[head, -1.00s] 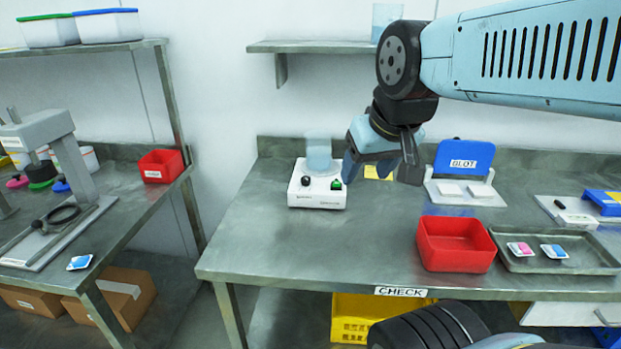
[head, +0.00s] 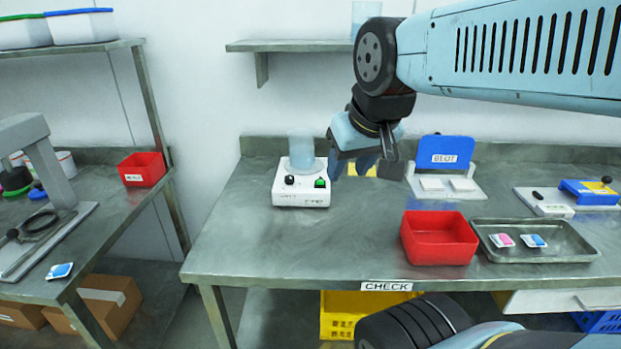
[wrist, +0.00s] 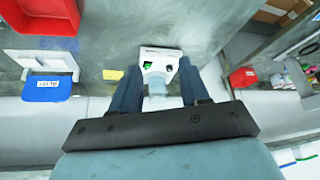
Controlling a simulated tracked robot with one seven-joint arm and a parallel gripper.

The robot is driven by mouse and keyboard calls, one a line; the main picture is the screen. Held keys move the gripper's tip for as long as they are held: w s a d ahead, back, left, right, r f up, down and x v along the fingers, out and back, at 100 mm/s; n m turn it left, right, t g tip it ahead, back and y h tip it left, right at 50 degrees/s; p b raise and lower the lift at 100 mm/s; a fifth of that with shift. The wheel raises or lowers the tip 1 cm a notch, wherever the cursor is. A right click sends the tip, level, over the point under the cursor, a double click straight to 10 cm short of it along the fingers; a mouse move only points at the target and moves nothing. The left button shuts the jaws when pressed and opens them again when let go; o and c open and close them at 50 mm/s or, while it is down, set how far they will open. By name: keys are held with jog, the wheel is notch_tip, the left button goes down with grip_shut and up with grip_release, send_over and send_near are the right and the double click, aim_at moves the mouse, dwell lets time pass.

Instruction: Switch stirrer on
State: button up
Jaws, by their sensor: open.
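The stirrer (head: 301,192) is a white box on the metal bench, with a black knob (head: 290,180) and a green switch (head: 320,183) on its front. A clear beaker (head: 301,151) stands on top of it. In the wrist view the stirrer (wrist: 162,61) lies beyond my fingers, with the green switch (wrist: 147,65) at left and the black knob (wrist: 170,68) at right. My gripper (head: 352,172) is just right of the stirrer in the head view, above the bench. It also shows in the wrist view (wrist: 160,92), fingers apart and empty. I see no contact with the switch.
A red bin (head: 438,240) and a metal tray (head: 535,252) with two small packets stand at the bench's front right. A blue BLOT stand (head: 446,152) is behind my gripper to the right. A wall shelf (head: 300,46) hangs above. The bench front left is clear.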

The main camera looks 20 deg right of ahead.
grip_shut()
dwell(1.4)
